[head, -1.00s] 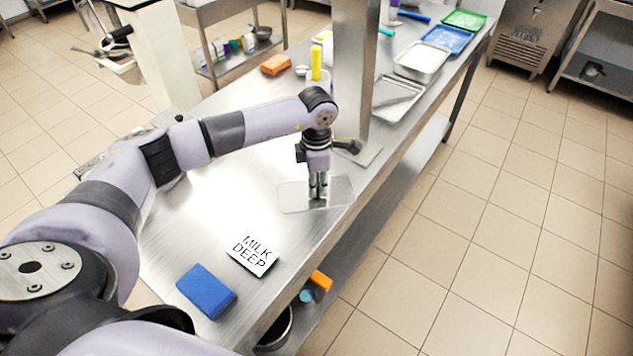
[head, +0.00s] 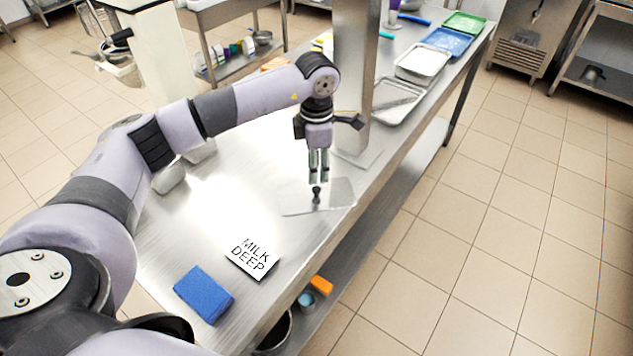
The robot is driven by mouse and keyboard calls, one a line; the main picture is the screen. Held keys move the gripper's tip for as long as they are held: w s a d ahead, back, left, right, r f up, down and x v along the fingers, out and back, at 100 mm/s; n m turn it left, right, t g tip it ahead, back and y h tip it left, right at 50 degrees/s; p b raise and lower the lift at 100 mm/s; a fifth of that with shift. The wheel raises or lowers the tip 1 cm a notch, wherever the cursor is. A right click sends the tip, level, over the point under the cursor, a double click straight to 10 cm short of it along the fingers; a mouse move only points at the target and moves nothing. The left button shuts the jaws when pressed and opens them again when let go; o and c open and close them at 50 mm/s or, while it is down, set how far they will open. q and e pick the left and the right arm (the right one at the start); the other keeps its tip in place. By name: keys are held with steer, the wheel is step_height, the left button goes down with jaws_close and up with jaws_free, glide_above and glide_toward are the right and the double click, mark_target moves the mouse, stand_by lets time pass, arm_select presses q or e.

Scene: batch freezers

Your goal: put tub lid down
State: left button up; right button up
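The tub lid (head: 334,196) is a clear, flat rectangular plate with a small dark knob. It lies on the steel table (head: 205,215) close to the right edge, beside the square steel post. My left gripper (head: 318,181) points down just above the knob, with its fingers clear of it and a narrow gap between them. It holds nothing. My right gripper is not in view.
A blue sponge (head: 204,294) and a card reading MILK DEEP (head: 253,258) lie at the near end of the table. The steel post (head: 354,80) stands close behind my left gripper. Metal trays (head: 421,62) sit farther back. Bare tabletop lies left of the lid.

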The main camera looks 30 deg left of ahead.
arm_select(q)
step_height(320, 180, up, 5)
steer(key=shift+r+b, duration=0.2)
steer(key=shift+b, duration=0.2)
steer(key=shift+f, duration=0.1)
